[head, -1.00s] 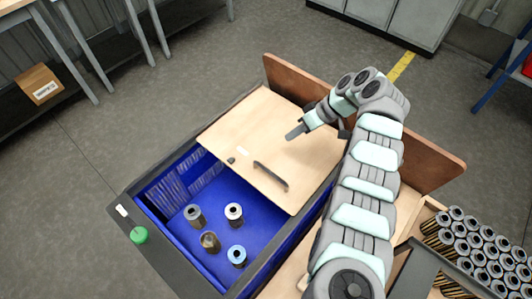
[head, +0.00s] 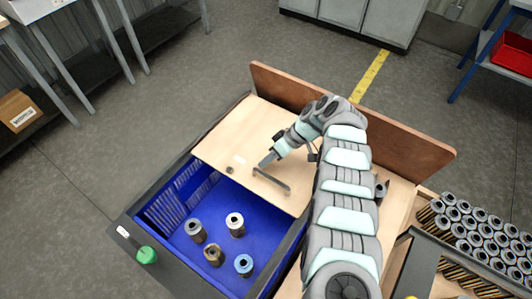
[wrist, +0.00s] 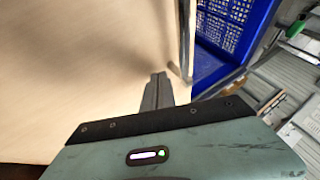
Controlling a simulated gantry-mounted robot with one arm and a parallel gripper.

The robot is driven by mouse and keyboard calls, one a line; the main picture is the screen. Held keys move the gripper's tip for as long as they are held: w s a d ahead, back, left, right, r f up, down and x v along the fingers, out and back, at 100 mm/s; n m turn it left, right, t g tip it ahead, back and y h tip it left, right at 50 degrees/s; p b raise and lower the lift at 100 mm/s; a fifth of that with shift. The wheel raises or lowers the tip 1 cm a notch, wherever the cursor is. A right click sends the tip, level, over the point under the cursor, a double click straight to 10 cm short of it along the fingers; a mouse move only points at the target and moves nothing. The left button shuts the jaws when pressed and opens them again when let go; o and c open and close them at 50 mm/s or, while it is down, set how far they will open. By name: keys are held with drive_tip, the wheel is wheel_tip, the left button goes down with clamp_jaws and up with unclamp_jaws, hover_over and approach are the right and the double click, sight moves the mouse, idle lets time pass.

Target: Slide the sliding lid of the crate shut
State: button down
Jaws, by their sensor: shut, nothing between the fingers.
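The pale wooden sliding lid (head: 240,125) covers the far part of the blue crate (head: 170,222), whose near part is open. A dark bar handle (head: 271,180) stands on the lid near its front edge. My gripper (head: 266,163) is shut and empty, low over the lid just behind the handle. In the wrist view the shut fingers (wrist: 158,85) point along the lid (wrist: 80,60), with the handle (wrist: 184,45) close by on the right. I cannot tell whether they touch it.
Several filter cartridges (head: 235,224) stand in the crate's open part. A green knob (head: 147,255) sits on the near rim. An upright brown board (head: 350,120) stands behind the crate and my arm. A rack of many cartridges (head: 480,235) is at the right.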

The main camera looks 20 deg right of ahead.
drive_tip(key=shift+s+a+p, duration=0.3)
drive_tip(key=shift+a, duration=0.35)
drive_tip(key=shift+s+r+p, duration=0.15)
drive_tip(key=shift+s+p, duration=0.05)
drive_tip(key=shift+p, duration=0.4)
